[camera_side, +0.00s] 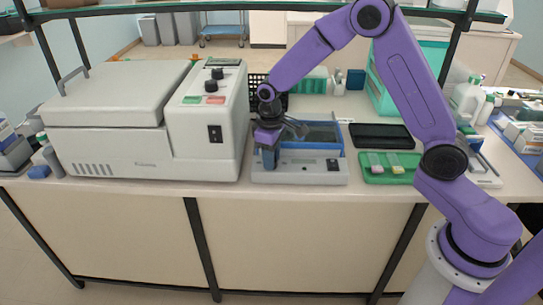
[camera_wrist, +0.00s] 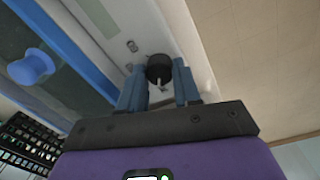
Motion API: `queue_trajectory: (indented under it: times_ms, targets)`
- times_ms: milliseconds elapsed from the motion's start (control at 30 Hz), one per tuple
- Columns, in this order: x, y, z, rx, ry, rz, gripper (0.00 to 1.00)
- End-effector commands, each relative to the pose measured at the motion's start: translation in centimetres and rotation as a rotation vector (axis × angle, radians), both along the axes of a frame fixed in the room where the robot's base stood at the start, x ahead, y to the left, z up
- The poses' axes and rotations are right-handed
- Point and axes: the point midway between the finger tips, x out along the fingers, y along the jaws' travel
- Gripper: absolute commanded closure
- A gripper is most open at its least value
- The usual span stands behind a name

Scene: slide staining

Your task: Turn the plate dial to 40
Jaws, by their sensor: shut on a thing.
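The plate dial (camera_wrist: 158,67) is a round black knob on the pale front panel of the plate unit, with a small light mark on its near side. In the wrist view my gripper (camera_wrist: 159,77) has its blue-grey fingers on either side of the dial, closed on it. In the side view my gripper (camera_side: 270,160) points down at the left front of the plate unit (camera_side: 305,178), hiding the dial. The dial's scale numbers cannot be read.
The plate unit has a blue-rimmed dark well, with a blue knob (camera_wrist: 33,66) over it in the wrist view. A large white machine (camera_side: 205,140) stands close on the left. A green tray (camera_side: 390,172) with slides lies right, before a black tray (camera_side: 381,136).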

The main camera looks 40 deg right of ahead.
Motion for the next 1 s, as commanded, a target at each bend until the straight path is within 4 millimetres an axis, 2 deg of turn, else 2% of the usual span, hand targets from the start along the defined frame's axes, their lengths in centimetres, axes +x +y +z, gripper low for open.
queue_trajectory:
  times_ms: [600, 1000]
  targets:
    - [0.12, 0.04, 0.09, 0.000, -0.001, -0.483, 0.98]
    - [0.14, 0.04, 0.10, 0.000, -0.001, -0.637, 0.98]
